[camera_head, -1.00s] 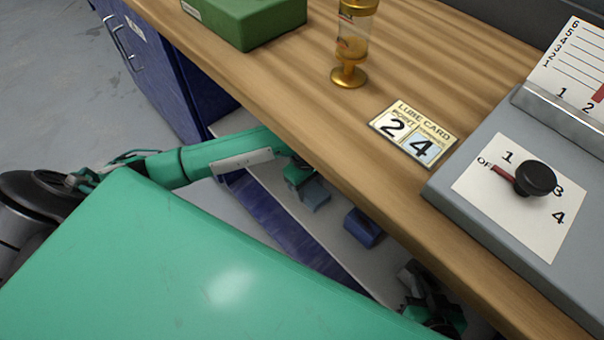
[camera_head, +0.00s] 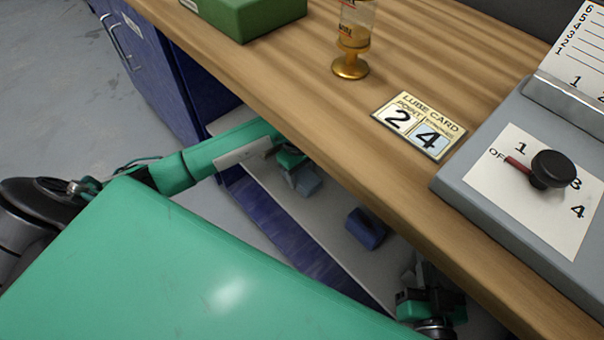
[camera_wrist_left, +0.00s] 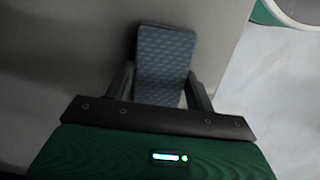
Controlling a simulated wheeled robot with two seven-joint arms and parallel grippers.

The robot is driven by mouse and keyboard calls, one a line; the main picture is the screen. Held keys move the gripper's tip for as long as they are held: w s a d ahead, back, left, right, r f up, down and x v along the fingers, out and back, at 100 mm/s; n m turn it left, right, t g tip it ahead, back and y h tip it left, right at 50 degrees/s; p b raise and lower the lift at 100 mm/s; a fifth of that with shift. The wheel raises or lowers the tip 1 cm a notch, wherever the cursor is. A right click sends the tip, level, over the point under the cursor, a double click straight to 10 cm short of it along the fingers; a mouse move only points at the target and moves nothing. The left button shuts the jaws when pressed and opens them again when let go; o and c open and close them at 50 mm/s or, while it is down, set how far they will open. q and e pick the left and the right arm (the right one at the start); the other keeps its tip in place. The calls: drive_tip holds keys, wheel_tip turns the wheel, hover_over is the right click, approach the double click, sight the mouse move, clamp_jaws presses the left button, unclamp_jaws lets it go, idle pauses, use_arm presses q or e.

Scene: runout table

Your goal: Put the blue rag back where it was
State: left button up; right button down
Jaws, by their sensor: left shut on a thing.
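My left gripper (camera_head: 297,172) reaches under the tabletop and is shut on a grey-blue folded rag (camera_head: 308,181). In the left wrist view the rag (camera_wrist_left: 165,55) shows a fine pattern and stands out from between the two dark fingers (camera_wrist_left: 160,95). It is over or at the pale lower shelf (camera_head: 330,233); I cannot tell whether it touches. A darker blue block-like thing (camera_head: 366,229) lies on that shelf, to the right of the held rag and apart from it. My right gripper (camera_head: 415,277) is at the lower right beside the bench edge, partly hidden; its jaws are unclear.
The wooden tabletop (camera_head: 300,95) overhangs the shelf. On it are a green box (camera_head: 250,15), a brass-footed oiler (camera_head: 351,65), a lube card (camera_head: 420,126) reading 2 and 4, and a grey panel with a black knob (camera_head: 552,168). A blue cabinet (camera_head: 165,75) stands left.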

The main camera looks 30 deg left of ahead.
drive_tip(key=shift+w+r, duration=0.1)
drive_tip(key=shift+r, duration=0.15)
use_arm(q)
drive_tip(key=o, duration=1)
use_arm(e)
drive_tip(key=shift+r+t, duration=0.15)
drive_tip(key=shift+t, duration=0.15)
